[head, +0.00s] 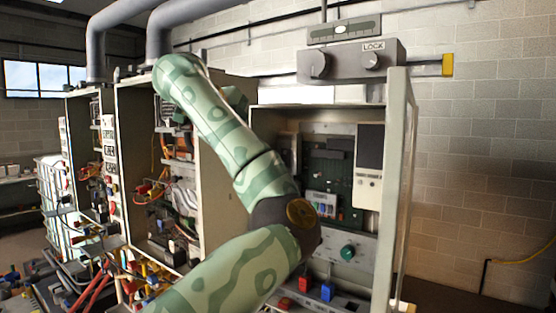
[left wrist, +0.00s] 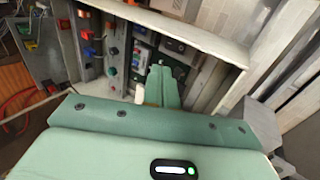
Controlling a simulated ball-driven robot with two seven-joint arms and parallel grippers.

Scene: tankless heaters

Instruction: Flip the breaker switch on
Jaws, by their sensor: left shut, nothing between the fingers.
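An open electrical cabinet (head: 385,200) stands in front of me with its door swung out to the right. Inside are a green knob (head: 347,252), a red switch block (head: 305,284), a blue one (head: 327,291) and a row of small coloured switches (head: 321,204). I cannot tell which is the breaker switch or its position. My left arm crosses in front of the cabinet and hides its left part. My left gripper (left wrist: 160,88) is shut and empty in the left wrist view, in front of the cabinet's inner panel; contact is unclear. My right gripper is not visible.
A grey box marked LOCK (head: 350,62) with two knobs sits above the cabinet. Other open cabinets with loose wiring (head: 170,190) stand to the left. The cabinet's wall (left wrist: 190,28) borders the gripper. Brick wall (head: 490,150) fills the right side.

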